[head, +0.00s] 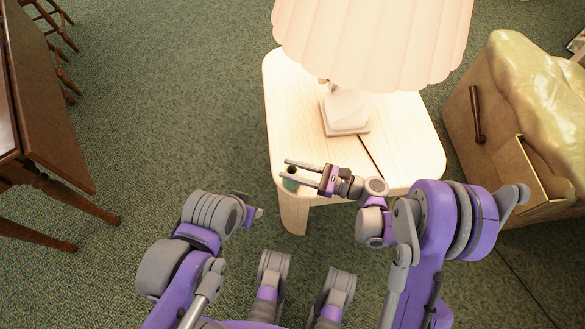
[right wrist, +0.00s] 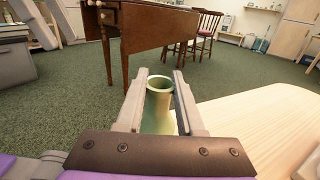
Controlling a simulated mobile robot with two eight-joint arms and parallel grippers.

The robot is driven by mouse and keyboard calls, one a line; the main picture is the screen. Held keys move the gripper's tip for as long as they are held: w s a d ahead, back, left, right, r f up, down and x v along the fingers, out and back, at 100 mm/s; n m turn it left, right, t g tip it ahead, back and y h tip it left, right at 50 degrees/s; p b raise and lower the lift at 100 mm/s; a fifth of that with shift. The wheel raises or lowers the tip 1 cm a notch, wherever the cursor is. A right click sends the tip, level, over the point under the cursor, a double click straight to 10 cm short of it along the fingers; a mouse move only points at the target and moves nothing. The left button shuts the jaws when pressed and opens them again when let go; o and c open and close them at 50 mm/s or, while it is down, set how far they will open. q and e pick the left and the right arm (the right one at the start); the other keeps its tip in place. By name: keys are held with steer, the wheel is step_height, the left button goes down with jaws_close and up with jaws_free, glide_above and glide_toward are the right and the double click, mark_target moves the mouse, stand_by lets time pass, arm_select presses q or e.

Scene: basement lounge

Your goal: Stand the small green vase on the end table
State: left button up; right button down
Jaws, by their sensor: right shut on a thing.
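The small green vase (head: 290,183) is between the fingers of my right gripper (head: 287,169), at the front left corner of the pale wood end table (head: 290,110). In the right wrist view the vase (right wrist: 159,112) shows its round open mouth and looks roughly upright, with both fingers alongside it. Its base is hidden, so I cannot tell whether it touches the tabletop. In that view the end table (right wrist: 265,130) lies to the right of the vase. My left gripper (head: 252,208) is low, left of the table, mostly hidden by its own arm; its fingers are unclear.
A lamp with a pleated shade (head: 372,40) and pale base (head: 345,112) stands on the end table, right of and behind the vase. The table's left part is bare. An armchair (head: 510,110) stands at right, a dark wooden table (head: 40,110) at left. Green carpet lies between.

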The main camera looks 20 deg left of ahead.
steer(key=shift+f, duration=0.2)
steer(key=c, duration=0.5)
jaws_free()
steer(key=shift+c, duration=0.2)
steer(key=shift+r, duration=0.1)
steer(key=shift+r, duration=0.2)
steer(key=d+p, duration=0.1)
steer(key=d, duration=1.1)
steer(key=shift+s, duration=0.15)
